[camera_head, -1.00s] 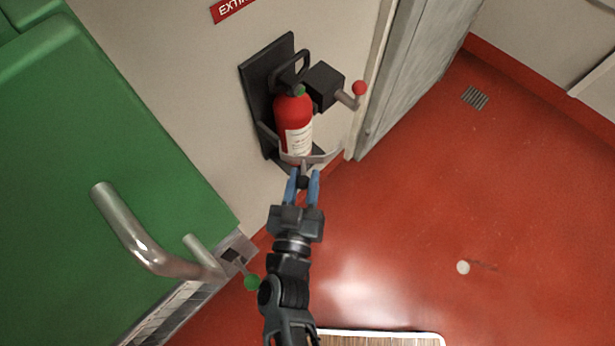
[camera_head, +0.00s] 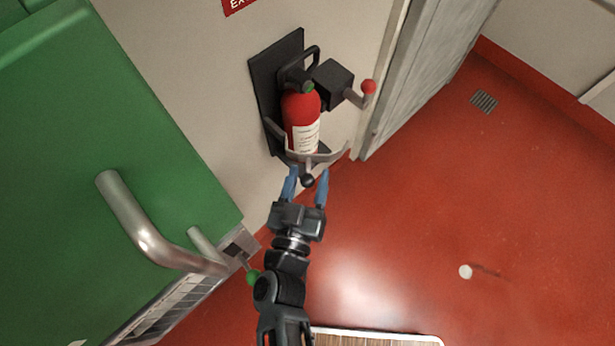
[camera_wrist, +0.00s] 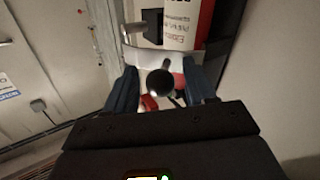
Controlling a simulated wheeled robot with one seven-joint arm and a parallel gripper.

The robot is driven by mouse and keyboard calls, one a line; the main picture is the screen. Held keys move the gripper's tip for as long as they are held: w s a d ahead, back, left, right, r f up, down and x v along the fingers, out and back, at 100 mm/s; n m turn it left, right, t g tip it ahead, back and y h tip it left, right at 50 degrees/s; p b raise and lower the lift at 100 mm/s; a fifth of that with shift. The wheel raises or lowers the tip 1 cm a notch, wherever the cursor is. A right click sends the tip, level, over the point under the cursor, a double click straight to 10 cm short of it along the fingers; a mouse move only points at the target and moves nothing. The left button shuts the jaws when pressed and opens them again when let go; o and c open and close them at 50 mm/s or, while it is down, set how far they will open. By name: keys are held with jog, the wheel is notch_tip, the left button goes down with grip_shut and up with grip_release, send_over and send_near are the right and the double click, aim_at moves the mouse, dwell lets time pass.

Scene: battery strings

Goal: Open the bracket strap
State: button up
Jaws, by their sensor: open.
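The bracket strap (camera_head: 326,157) is a pale grey band at the lower front of the red fire extinguisher (camera_head: 298,108). I cannot tell whether the strap is fastened. A lever with a black ball knob (camera_head: 307,180) sticks out from the strap's front; the knob also shows in the wrist view (camera_wrist: 160,82). My gripper (camera_head: 307,178) is open, its blue fingers on either side of the knob, with gaps visible in the wrist view (camera_wrist: 161,88). The extinguisher stands upright in a black wall bracket (camera_head: 262,75).
A black box (camera_head: 333,84) with a red-knobbed handle (camera_head: 368,87) is at the extinguisher's right. A green door or cabinet (camera_head: 60,150) with a metal handle (camera_head: 143,230) is at the left.

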jog(key=s+a, duration=0.1)
jog(key=s, duration=0.6)
jog(key=shift+s+b, duration=0.4)
jog(key=shift+b, duration=0.05)
